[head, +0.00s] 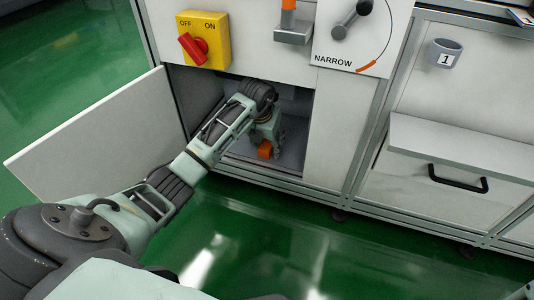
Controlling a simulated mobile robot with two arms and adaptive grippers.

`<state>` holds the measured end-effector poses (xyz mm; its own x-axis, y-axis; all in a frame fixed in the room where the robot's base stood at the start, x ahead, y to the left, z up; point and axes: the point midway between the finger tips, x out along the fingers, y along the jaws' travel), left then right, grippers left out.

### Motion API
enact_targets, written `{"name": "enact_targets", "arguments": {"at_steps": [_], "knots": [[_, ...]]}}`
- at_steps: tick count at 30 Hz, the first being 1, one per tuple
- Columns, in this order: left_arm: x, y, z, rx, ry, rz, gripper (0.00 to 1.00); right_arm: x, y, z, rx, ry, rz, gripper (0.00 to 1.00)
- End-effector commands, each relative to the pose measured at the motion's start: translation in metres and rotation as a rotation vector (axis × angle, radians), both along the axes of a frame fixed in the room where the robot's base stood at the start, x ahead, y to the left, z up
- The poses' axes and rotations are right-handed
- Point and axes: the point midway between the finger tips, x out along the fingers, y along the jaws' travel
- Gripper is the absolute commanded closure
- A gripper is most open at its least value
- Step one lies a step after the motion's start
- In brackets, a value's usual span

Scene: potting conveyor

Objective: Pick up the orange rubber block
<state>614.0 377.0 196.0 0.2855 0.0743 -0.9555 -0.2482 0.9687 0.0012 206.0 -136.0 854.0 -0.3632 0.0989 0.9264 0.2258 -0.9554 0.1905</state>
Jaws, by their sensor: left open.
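The orange rubber block (265,149) sits low inside an open compartment in the front of the machine, near its front edge. My left arm reaches into this compartment from the left. My left gripper (265,140) points down over the block, with its fingers at the block's upper part. The fingers are open, and part of the block is hidden behind them. I cannot tell whether they touch it. My right gripper is not in view.
The compartment's white door (85,135) hangs open at the left. Above are a yellow switch box (219,50) with a red knob and a dial panel marked NARROW (345,35). A grey shelf (460,148), a black drawer handle (458,185) and a cup marked 1 (444,54) are at the right.

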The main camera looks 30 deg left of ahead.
Motion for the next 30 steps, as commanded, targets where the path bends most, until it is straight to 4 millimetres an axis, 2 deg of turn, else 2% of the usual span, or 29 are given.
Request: {"name": "enact_targets", "arguments": {"at_steps": [2,11,27,30], "knots": [[0.0009,-0.0002,-0.0063,-0.001,-0.001,0.0,0.47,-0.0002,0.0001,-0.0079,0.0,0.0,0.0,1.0],[0.001,0.0001,-0.0045,-0.001,-0.001,0.0,0.48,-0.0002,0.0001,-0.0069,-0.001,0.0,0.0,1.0],[0.0007,0.0003,-0.0049,0.0,-0.001,0.0,0.95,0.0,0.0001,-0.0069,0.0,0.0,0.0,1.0],[0.0009,0.0003,-0.0045,0.0,-0.001,0.001,0.97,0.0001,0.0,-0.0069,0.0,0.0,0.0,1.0]]}}
